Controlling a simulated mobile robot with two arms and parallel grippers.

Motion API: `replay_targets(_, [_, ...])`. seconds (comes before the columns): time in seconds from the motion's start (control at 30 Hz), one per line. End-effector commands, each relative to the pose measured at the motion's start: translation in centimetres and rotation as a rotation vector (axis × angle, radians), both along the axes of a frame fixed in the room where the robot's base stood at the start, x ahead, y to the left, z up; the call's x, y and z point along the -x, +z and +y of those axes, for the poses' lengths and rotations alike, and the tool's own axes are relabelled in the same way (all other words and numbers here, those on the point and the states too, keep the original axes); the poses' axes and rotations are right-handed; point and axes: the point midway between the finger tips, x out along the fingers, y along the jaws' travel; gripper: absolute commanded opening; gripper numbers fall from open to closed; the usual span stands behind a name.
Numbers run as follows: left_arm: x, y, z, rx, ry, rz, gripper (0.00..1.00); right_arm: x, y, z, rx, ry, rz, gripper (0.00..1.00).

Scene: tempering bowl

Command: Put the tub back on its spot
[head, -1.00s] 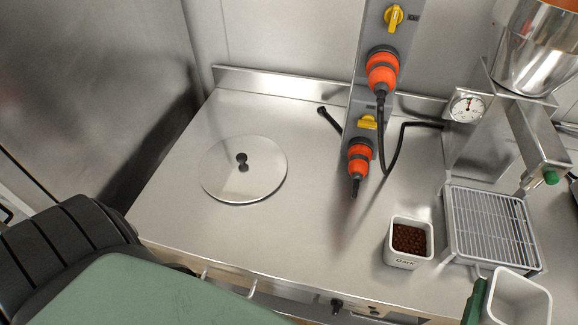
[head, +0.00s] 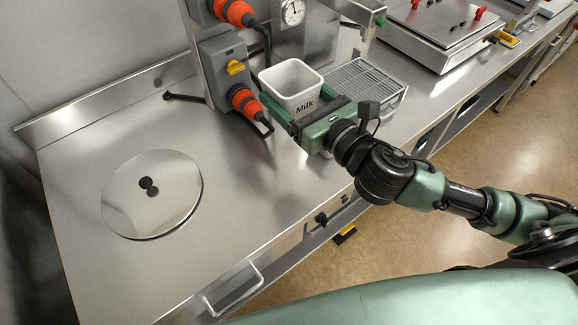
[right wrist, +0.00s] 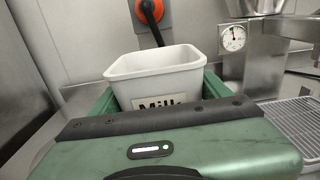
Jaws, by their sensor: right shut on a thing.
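The white tub labelled "Milk" (head: 302,104) is in my right gripper (head: 303,112), whose green fingers are shut on its two sides. It is upright over the counter, left of the wire grid; I cannot tell whether its base touches the steel. No contents show in the part of its inside that I see. The right wrist view shows the tub (right wrist: 155,72) between the fingers with its label facing me. The tub labelled "Dark", seen earlier, does not show now. My left gripper is not in view.
The steel counter (head: 235,190) is clear at front left, around a round lid (head: 152,205). A grey post with orange plugs (head: 247,103) stands just left of the tub. The wire grid (head: 362,85) lies right of it, with a gauge (head: 292,12) behind.

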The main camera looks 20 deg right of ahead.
Motion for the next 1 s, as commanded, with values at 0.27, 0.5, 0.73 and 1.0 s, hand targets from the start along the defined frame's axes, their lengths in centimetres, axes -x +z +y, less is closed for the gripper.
replay_targets(0.27, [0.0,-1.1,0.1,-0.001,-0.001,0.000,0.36,-0.5,-3.2,-0.1,-0.003,0.010,0.009,0.17])
replay_targets(0.5, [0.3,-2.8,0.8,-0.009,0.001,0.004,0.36,-0.5,-9.9,-0.1,-0.005,0.009,0.007,0.17])
replay_targets(0.73, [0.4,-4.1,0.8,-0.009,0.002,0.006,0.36,-0.5,-14.4,-0.1,-0.003,0.010,0.003,0.17])
replay_targets(1.0, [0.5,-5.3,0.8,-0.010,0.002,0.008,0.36,-0.5,-17.2,-0.1,-0.006,0.010,0.004,0.17])
